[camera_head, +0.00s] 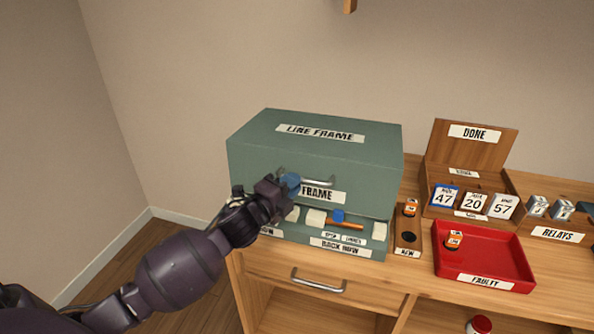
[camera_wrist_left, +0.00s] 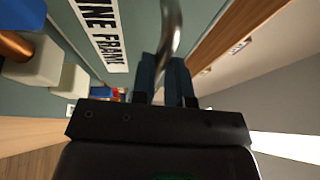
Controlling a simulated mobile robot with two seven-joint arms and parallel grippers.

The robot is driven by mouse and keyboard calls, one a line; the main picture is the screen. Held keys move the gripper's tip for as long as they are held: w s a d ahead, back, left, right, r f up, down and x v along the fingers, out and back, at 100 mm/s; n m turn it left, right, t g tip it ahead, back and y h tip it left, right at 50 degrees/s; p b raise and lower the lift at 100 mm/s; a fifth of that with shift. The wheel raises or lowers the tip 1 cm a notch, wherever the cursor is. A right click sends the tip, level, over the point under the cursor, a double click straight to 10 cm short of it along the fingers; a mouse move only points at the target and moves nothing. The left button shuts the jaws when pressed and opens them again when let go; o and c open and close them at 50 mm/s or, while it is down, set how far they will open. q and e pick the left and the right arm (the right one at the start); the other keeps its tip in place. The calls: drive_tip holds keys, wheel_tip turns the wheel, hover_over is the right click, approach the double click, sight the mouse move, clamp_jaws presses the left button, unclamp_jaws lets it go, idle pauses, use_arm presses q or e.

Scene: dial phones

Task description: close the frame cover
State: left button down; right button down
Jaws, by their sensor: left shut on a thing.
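The green line frame box (camera_head: 300,132) stands on the wooden cabinet. Its front cover (camera_head: 360,190) hangs down over the front, with a label and a metal handle (camera_head: 322,181). Below the cover's lower edge an opening shows white blocks (camera_head: 316,217), a blue piece (camera_head: 338,215) and an orange rod (camera_head: 346,225). My left gripper (camera_head: 287,184) is shut on the handle at its left end and hides part of the label. In the left wrist view the gripper's fingers (camera_wrist_left: 166,80) close around the handle (camera_wrist_left: 172,28). My right gripper is out of view.
Right of the box stand a narrow wooden holder (camera_head: 407,243), a red faulty tray (camera_head: 483,262) with one orange-labelled cylinder, and a wooden done rack (camera_head: 470,146) with number cards. Relays (camera_head: 537,206) sit farther right. A drawer handle (camera_head: 318,283) protrudes below.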

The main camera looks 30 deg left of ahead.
use_arm(q)
drive_tip(key=shift+s+f+b, duration=0.25)
drive_tip(key=shift+f+b, duration=0.05)
drive_tip(key=shift+f, duration=0.7)
drive_tip(key=shift+d+f, duration=0.1)
drive_tip(key=shift+f, duration=0.2)
drive_tip(key=shift+s+f, duration=0.1)
drive_tip(key=shift+f, duration=0.25)
drive_tip(key=c, duration=1.1)
unclamp_jaws()
drive_tip(key=shift+r, duration=0.15)
drive_tip(key=shift+r, duration=0.1)
drive_tip(key=shift+s, duration=0.45)
drive_tip(key=s, duration=0.3)
drive_tip(key=s+a, duration=0.1)
drive_tip(key=s, duration=0.5)
drive_tip(key=shift+s+a+f, duration=0.25)
drive_tip(key=shift+s+f, duration=0.1)
drive_tip(key=shift+s, duration=0.05)
